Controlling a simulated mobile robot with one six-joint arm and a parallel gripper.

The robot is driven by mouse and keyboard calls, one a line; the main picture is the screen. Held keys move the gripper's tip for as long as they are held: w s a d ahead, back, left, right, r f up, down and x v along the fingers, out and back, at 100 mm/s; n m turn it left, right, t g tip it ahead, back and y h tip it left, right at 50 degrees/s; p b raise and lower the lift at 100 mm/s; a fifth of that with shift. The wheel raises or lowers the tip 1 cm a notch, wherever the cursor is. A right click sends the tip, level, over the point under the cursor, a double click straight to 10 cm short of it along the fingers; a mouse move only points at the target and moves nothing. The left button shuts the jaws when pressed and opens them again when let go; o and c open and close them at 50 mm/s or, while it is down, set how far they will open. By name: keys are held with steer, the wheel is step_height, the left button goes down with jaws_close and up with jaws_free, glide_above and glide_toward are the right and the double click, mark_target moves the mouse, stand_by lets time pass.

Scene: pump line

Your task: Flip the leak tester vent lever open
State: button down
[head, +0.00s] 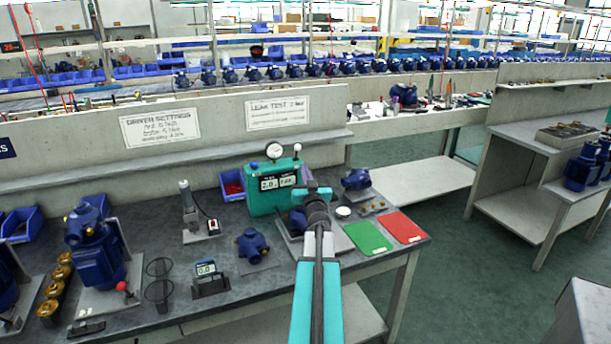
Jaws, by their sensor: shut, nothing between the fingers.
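The leak tester is a green box (262,201) on the grey workbench, with a lit display reading about 2.0 and a round dial gauge (274,151) on top. A short stem with a white ball knob (297,147) stands upright at its top right; it looks like the vent lever. My gripper (319,192) is at the end of my teal arm, just right of the tester in the picture, below the knob and apart from it. Its fingertips are hard to make out against the wrist. It is shut and empty. My arm partly hides a blue pump (298,221) in front of the tester.
Another blue pump (356,180) stands right of my wrist. A green mat (368,238) and a red mat (405,227) lie at the bench's right end. A blue pump housing (252,244), a small meter (207,277) and an upright tool (189,207) stand to the left.

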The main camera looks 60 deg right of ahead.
mark_target(297, 148)
steer(key=shift+p+x, duration=0.6)
steer(key=shift+x, duration=4.2)
steer(key=shift+w+a+r+p, duration=0.1)
steer(key=shift+w+r+p, duration=0.15)
steer(key=shift+p, duration=0.6)
